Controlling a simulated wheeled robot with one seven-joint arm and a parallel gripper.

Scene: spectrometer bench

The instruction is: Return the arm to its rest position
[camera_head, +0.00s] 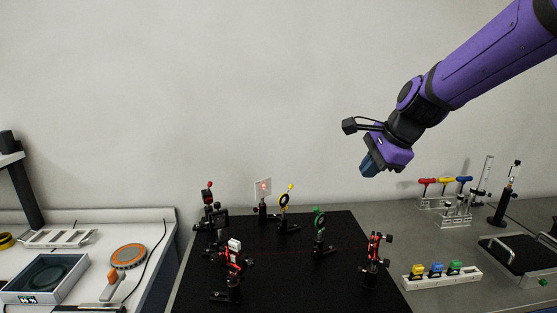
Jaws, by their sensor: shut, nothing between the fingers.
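My arm, purple with black joints, reaches in from the upper right of the head view. My gripper (369,170) is at its end, raised well above the bench and clear of everything on it. It points down and slightly left, with its blue-grey fingers shut and nothing seen between them. A small black camera on a bracket sticks out left of the wrist. The gripper hangs above and behind the right part of the black optical board (290,285).
Several optical mounts stand on the board, among them a green-topped one (319,232) and a red one (373,262). A rack of coloured-handled tools (452,205) and a white block holder (442,280) stand right. A left bench holds an orange disc (128,256). Air around the arm is free.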

